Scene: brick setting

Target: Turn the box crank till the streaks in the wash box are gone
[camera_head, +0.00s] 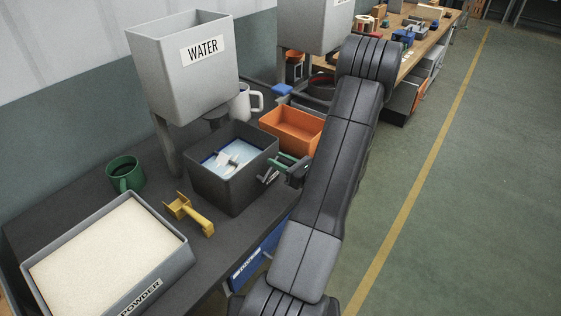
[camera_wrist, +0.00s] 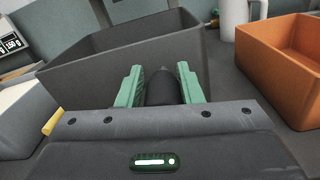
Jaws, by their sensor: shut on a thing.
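The dark grey wash box (camera_head: 212,192) stands on the bench, open at the top. Pale blue liquid (camera_head: 240,152) inside it shows white streaks or patches around a light paddle-like part, hard to tell apart. My gripper (camera_head: 284,166) is at the box's right side. In the wrist view its green fingers (camera_wrist: 161,88) are shut on a dark, rounded crank handle (camera_wrist: 161,92), with the box wall (camera_wrist: 110,65) just beyond. The rest of the crank is mostly hidden by my gripper. The wrist view does not show the box's inside.
An orange bin (camera_head: 290,128) and a white mug (camera_head: 243,103) stand behind the box. The WATER hopper (camera_head: 180,85) rises at the back left. A yellow scoop (camera_head: 190,214), green mug (camera_head: 125,175) and POWDER tray (camera_head: 175,262) are to the left. Open floor lies right.

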